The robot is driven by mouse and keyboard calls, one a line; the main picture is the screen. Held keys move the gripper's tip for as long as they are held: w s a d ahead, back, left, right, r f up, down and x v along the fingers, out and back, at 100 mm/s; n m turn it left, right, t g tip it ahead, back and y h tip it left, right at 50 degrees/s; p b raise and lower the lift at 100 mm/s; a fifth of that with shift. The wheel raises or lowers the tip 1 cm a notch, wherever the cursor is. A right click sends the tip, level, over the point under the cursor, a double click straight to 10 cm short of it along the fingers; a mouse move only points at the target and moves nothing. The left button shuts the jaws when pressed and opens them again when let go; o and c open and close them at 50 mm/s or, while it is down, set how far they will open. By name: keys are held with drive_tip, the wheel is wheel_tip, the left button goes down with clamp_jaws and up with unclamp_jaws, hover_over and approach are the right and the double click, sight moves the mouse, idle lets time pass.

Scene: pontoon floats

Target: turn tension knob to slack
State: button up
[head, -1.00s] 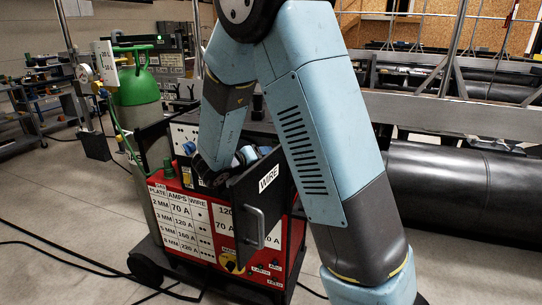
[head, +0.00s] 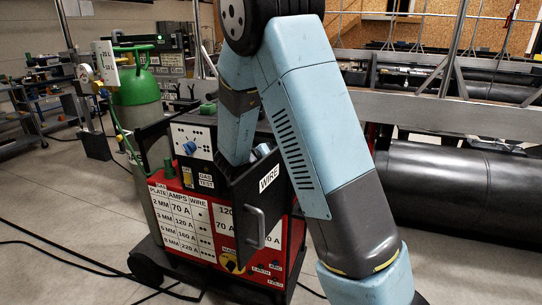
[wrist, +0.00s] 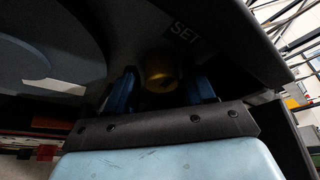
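A brass-coloured knob (wrist: 160,66) shows in the wrist view below a "SET" label (wrist: 186,33), in a dark interior; I take it for the tension knob. My gripper (wrist: 164,76) has its two blue fingers apart, one to each side of the knob. It looks open; I cannot tell whether either finger touches. In the head view, my gripper is hidden inside the compartment of the red and black welding machine (head: 181,222), behind the open door marked "WIRE" (head: 262,205). The knob's pointer and scale cannot be read.
A big dark disc (wrist: 45,62) fills the left of the wrist view. The machine's front panel (head: 188,138) has a blue knob. A green gas cylinder (head: 139,85) stands at the left. A dark cable (head: 60,247) lies on the floor. Large pipes (head: 445,188) lie at the right.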

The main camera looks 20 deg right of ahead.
drive_tip(key=c, duration=0.7)
drive_tip(key=shift+a, duration=0.25)
drive_tip(key=shift+c, duration=0.6)
drive_tip(key=shift+d, duration=0.15)
drive_tip(key=shift+n, duration=0.3)
drive_tip(key=shift+s+f+n+t+h, duration=0.15)
drive_tip(key=shift+n+t+h, duration=0.55)
drive_tip(key=shift+n, duration=2)
drive_tip(key=shift+w+f+n+t+h, duration=0.15)
drive_tip(key=shift+n+t+h, duration=0.55)
drive_tip(key=shift+n, duration=2)
drive_tip(key=shift+s+f+n+t+h, duration=0.2)
drive_tip(key=shift+n+h, duration=0.8)
drive_tip(key=shift+n, duration=1.7)
drive_tip(key=shift+w+d, duration=0.1)
